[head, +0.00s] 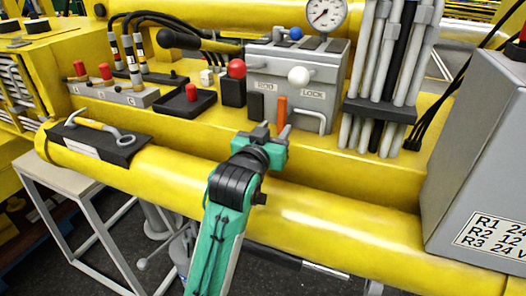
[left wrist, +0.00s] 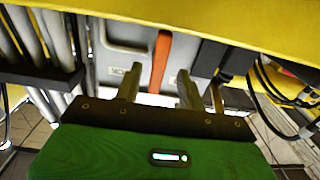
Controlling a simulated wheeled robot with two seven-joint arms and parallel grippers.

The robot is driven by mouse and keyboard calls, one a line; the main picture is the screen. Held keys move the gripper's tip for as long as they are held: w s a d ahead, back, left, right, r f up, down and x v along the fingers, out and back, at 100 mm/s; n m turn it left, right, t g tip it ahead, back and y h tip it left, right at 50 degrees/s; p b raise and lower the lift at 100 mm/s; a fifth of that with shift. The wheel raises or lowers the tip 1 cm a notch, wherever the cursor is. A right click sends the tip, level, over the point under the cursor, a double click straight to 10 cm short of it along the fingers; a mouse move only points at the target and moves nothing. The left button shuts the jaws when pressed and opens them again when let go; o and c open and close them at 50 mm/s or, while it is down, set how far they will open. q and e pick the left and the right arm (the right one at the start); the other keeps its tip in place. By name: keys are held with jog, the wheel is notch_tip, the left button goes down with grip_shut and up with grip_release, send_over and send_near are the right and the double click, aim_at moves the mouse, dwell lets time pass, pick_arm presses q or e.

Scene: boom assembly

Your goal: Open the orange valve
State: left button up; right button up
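The orange valve (head: 282,110) is a narrow upright lever on the front of the grey control box (head: 316,88). In the left wrist view the orange lever (left wrist: 161,62) shows beyond the fingers, in the gap between them. My left gripper (head: 273,132) is open and empty. It is just in front of and slightly below the lever in the head view. In the left wrist view its two fingers (left wrist: 157,88) stand apart on either side of the lever's line. Whether they touch anything cannot be told. My right gripper is in neither view.
A pressure gauge (head: 325,14) tops the box. Grey tubes (head: 385,70) stand to the right. The yellow boom (head: 340,215) runs below. A hammer (head: 98,127) lies at left.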

pick_arm(q)
jog(key=b+v, duration=0.1)
jog(key=v, duration=0.5)
jog(key=shift+s, duration=0.4)
jog(key=shift+a, duration=0.1)
